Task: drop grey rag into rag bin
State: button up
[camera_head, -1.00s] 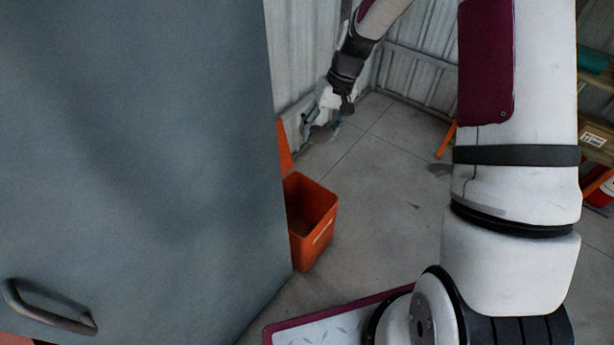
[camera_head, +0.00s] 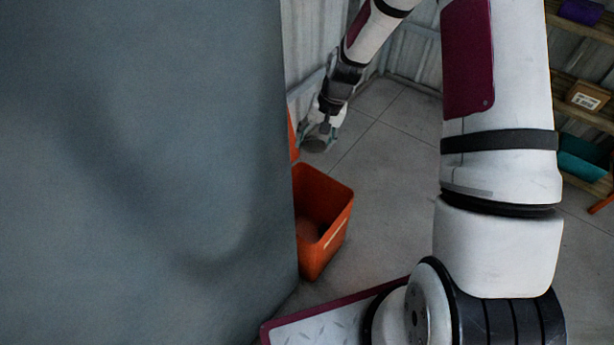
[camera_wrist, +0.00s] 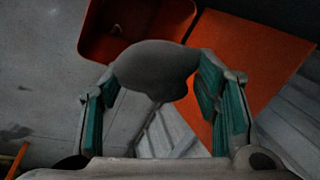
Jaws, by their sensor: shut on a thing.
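The grey rag (camera_wrist: 155,70) is held between the teal-padded fingers of my gripper (camera_wrist: 165,100) in the wrist view. It bulges out past the fingertips. In the head view my gripper (camera_head: 322,132) is above and just behind the rag bin, and the rag (camera_head: 316,146) hangs at its tip. The rag bin (camera_head: 336,232) is an open orange box on the floor, partly hidden on its left by a grey panel. In the wrist view the bin (camera_wrist: 100,52) lies beyond the rag at the top, with its raised orange lid (camera_wrist: 262,50) to the right.
A large grey cabinet-like panel (camera_head: 140,170) fills the left side close to the bin. Shelves (camera_head: 585,110) with a cardboard box (camera_head: 588,96) and a teal bin (camera_head: 583,158) stand at the right. The concrete floor (camera_head: 395,190) right of the bin is clear.

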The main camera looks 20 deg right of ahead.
jog(key=w+f+m+b, duration=0.2)
jog(key=f+b, duration=0.6)
jog(key=f, duration=0.4)
jog(key=w+f+m+t+b, duration=0.1)
jog(key=f+b, duration=0.8)
jog(key=f, duration=0.3)
jog(key=shift+w+m, duration=0.35)
jog(key=shift+m, duration=0.05)
jog(key=o, duration=1.2)
jog(key=shift+r, duration=0.1)
jog(key=shift+v, duration=5.9)
